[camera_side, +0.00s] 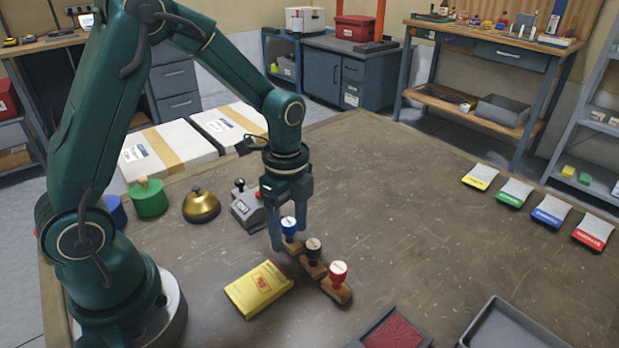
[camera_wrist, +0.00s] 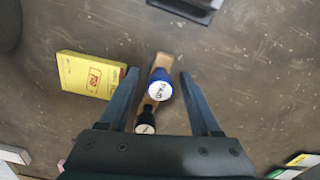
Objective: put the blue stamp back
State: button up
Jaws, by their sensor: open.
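The blue stamp (camera_side: 289,226), with a round blue knob and white top label, stands in a row with a black-knobbed stamp (camera_side: 313,248) and a red-knobbed stamp (camera_side: 338,272) on brown wooden bases. My gripper (camera_side: 290,239) points down over the blue stamp, with its fingers open on either side. In the wrist view the blue knob (camera_wrist: 160,84) is between the open fingers (camera_wrist: 159,72), with visible gaps on both sides. The black knob (camera_wrist: 146,122) shows nearer the palm. The red stamp cannot be made out there.
A yellow box (camera_side: 258,289) lies left of the stamps. A brass bell (camera_side: 201,206) and a grey device (camera_side: 247,209) stand behind. A red pad (camera_side: 395,331) and grey tray (camera_side: 478,337) are at the front. Several coloured cards (camera_side: 548,213) line the right edge; the table between is clear.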

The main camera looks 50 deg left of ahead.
aim_at(289, 222)
notch_tip(289, 222, up, 10)
jog(key=shift+w+r, duration=0.15)
jog(key=shift+r, duration=0.1)
jog(key=s+d+r+n+t, duration=0.2)
jog(key=s+n+t, duration=0.3)
jog(key=s+n, duration=0.6)
jog(key=r+n, duration=0.1)
jog(key=n, duration=0.3)
jog(key=shift+t, duration=0.4)
